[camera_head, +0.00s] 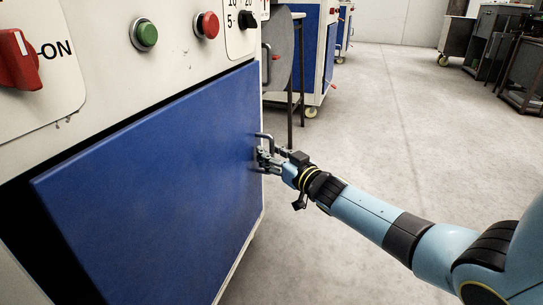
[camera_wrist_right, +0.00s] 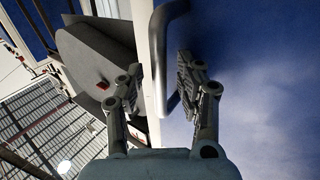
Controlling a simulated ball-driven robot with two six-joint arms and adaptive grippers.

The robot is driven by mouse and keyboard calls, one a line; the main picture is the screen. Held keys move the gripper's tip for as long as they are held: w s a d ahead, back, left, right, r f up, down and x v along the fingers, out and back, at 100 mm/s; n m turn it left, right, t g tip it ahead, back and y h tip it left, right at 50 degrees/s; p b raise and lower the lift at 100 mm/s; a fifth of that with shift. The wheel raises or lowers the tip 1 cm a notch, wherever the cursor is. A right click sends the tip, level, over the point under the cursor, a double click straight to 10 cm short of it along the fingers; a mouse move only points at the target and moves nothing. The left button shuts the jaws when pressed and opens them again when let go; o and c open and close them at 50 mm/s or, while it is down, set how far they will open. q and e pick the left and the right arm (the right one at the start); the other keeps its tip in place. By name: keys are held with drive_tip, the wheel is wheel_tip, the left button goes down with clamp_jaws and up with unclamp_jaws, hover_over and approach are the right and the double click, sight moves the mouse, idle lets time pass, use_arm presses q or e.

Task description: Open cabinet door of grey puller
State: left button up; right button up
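The grey puller's cabinet has a blue door (camera_head: 150,190) filling the lower left of the head view. A dark strip runs along its top and left edges; I cannot tell if the door stands ajar. A metal bar handle (camera_head: 264,137) is at the door's right edge. My right gripper (camera_head: 265,156) is at this handle. In the right wrist view the handle (camera_wrist_right: 158,45) lies between the fingers of the right gripper (camera_wrist_right: 155,80), which are spread with gaps beside the bar. Firm contact does not show. My left gripper is not in view.
Above the door, the panel carries a red switch (camera_head: 18,60), a green button (camera_head: 145,35) and a red button (camera_head: 207,25). A grey plate (camera_head: 280,50) and another blue-doored machine (camera_head: 312,50) stand behind. The floor (camera_head: 400,130) to the right is clear.

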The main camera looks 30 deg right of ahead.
clamp_jaws()
drive_tip(key=shift+s+d, duration=0.1)
drive_tip(key=shift+s, duration=0.05)
idle(0.4)
